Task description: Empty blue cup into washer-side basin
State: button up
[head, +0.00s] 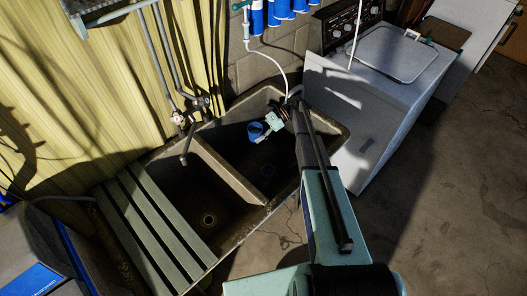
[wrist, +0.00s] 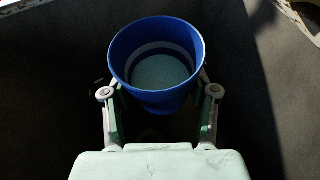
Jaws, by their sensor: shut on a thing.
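The blue cup (head: 256,132) is over the washer-side basin (head: 262,160), the right-hand of two dark sink basins. My gripper (head: 266,127) is shut on the cup there. In the wrist view, the cup (wrist: 155,96) stands between the two fingers of my gripper (wrist: 160,103), with its open mouth facing the camera. A pale green surface with a light band around it shows inside the cup. I cannot tell whether this is liquid or the cup's bottom. The cup's far side and underside are hidden.
A divider (head: 232,165) separates the washer-side basin from the left basin (head: 207,205), which has a drain. A tap (head: 186,150) stands at the left rear. The white washer (head: 370,125) is right of the sink. A slatted board (head: 150,225) lies at the left.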

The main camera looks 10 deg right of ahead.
aim_at(258, 136)
jog(key=shift+s+r+n+t, duration=0.35)
jog(key=shift+s+n, duration=0.1)
jog(key=shift+s, duration=0.1)
jog(key=shift+s+r+n+t, duration=0.25)
jog(key=shift+s+n+t, duration=0.1)
jog(key=shift+s+n, duration=0.15)
jog(key=shift+s+d+n+b, duration=0.1)
jog(key=shift+s+n+b, duration=0.15)
jog(key=shift+s+b, duration=0.1)
jog(key=s+r+n+t+b, duration=0.1)
jog(key=b, duration=0.2)
jog(key=s+r+n+t+b, duration=0.1)
jog(key=n+b, duration=0.1)
jog(key=b, duration=0.1)
jog(key=shift+d+r+t+y, duration=0.15)
jog(key=shift+d+t+y, duration=0.05)
jog(key=shift+t+y, duration=0.2)
jog(key=shift+r+n+t+y+b, duration=0.3)
jog(key=shift+r+n+t+b, duration=0.55)
jog(key=shift+b, duration=1.35)
jog(key=shift+s+r+n+t+b, duration=0.15)
jog(key=shift+r+n+t+b, duration=0.2)
jog(key=shift+n+b, duration=1)
dwell(1.7)
jog(key=shift+s+y+b, duration=0.2)
jog(key=shift+y+b, duration=0.1)
jog(key=shift+b, duration=0.35)
